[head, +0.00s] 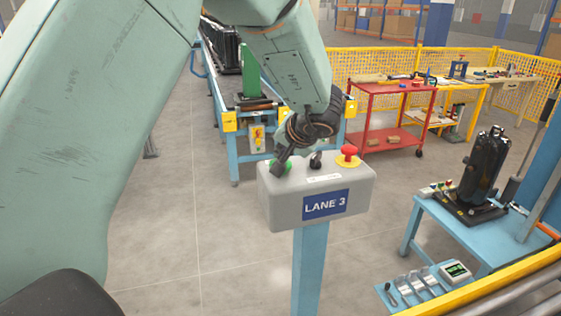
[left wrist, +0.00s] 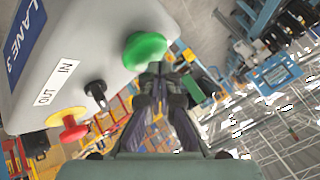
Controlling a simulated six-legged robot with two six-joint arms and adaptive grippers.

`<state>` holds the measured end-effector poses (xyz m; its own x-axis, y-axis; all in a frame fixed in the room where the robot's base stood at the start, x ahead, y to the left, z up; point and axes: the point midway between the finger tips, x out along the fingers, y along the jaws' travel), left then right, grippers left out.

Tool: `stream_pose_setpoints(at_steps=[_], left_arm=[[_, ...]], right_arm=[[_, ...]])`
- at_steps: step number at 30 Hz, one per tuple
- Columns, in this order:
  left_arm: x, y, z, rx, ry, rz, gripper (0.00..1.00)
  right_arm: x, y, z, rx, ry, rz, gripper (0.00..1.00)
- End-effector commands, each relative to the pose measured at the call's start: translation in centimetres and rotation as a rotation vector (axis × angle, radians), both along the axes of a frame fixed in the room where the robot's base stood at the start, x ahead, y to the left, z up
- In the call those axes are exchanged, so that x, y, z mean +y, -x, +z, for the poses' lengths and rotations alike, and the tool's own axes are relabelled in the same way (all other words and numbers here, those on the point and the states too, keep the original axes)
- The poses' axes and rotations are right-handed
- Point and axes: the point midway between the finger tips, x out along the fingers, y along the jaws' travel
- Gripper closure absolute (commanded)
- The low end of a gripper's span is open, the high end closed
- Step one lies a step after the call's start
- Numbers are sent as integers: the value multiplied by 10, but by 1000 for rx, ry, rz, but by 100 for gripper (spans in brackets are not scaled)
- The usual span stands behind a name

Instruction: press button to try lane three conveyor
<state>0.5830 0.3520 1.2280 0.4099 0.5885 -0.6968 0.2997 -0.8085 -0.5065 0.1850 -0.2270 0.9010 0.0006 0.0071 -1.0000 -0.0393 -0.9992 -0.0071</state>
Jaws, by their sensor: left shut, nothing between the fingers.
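The grey control box (head: 318,188) stands on a blue post and carries a blue "LANE 3" plate (head: 326,204). On its top sit a green button (head: 286,165), a black selector switch (head: 316,161) and a red mushroom button (head: 348,151) on a yellow base. My left gripper (head: 279,168) is shut and empty, pointing down at the green button and partly hiding it. In the left wrist view the fingertips (left wrist: 158,68) are right beside the green button (left wrist: 146,48); I cannot tell whether they touch it. My right gripper is not in view.
Behind the box is a blue conveyor (head: 250,138) with dark units. A red cart (head: 385,118) and workbenches stand along the yellow fence (head: 370,62). At right, a blue table (head: 452,228) holds a black compressor (head: 484,168). The floor left of the post is clear.

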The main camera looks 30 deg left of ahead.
Motion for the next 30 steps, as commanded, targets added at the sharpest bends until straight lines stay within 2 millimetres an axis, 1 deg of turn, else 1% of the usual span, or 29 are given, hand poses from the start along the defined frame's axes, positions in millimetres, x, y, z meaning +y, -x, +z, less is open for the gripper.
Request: stream_pose_setpoints(at_steps=[30], left_arm=[[0, 1, -11, 2, 0, 0, 100]], right_arm=[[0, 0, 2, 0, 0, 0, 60]])
